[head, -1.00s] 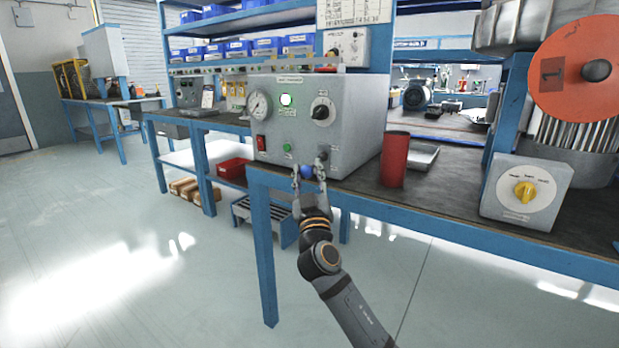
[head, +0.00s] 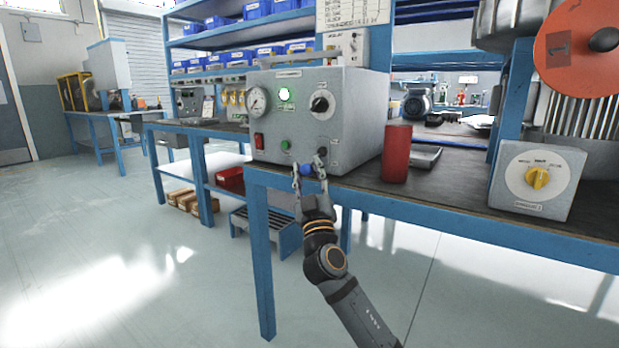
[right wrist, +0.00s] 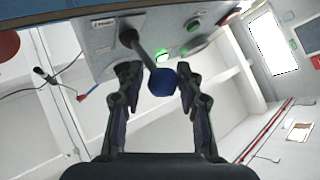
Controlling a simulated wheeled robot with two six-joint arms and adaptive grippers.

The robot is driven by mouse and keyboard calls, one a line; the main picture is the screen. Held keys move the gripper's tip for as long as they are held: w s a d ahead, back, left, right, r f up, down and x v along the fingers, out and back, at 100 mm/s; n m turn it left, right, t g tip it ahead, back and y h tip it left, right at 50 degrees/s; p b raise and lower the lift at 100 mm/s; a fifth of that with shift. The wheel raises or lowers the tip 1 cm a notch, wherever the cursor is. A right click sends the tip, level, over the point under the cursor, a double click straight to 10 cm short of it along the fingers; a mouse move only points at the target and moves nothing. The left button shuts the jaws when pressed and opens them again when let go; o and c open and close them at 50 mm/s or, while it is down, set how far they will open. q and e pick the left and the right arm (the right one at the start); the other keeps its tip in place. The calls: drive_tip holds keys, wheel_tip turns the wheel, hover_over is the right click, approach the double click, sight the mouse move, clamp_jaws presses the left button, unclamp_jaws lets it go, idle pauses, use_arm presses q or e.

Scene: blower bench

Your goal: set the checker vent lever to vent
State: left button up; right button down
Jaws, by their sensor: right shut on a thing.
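The grey checker box (head: 350,110) stands on the bench with a gauge, lit green lamp and black knob on its front. The vent lever, a dark rod (right wrist: 143,50) with a blue knob (head: 306,170), comes out of the lower right of that front. In the head view the knob lies left of and below the rod's base. My right gripper (head: 310,172) is shut on the blue knob, which also shows between its fingers in the right wrist view (right wrist: 161,82). The lever's markings are too small to read. My left gripper is not in view.
A red cylinder (head: 397,153) stands close to the box's right side. A control box with a yellow knob (head: 537,177) sits farther right on the bench. The blue bench edge (head: 430,215) runs just behind my right arm. The floor at left is open.

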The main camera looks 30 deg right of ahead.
idle(0.3)
drive_tip(key=c, duration=1.3)
unclamp_jaws()
drive_tip(key=o, duration=0.3)
drive_tip(key=shift+w+a+f, duration=0.1)
drive_tip(key=shift+w+a, duration=0.1)
drive_tip(key=shift+w, duration=0.15)
drive_tip(key=shift+s, duration=0.1)
drive_tip(key=v, duration=1.2)
drive_tip(key=shift+d, duration=0.1)
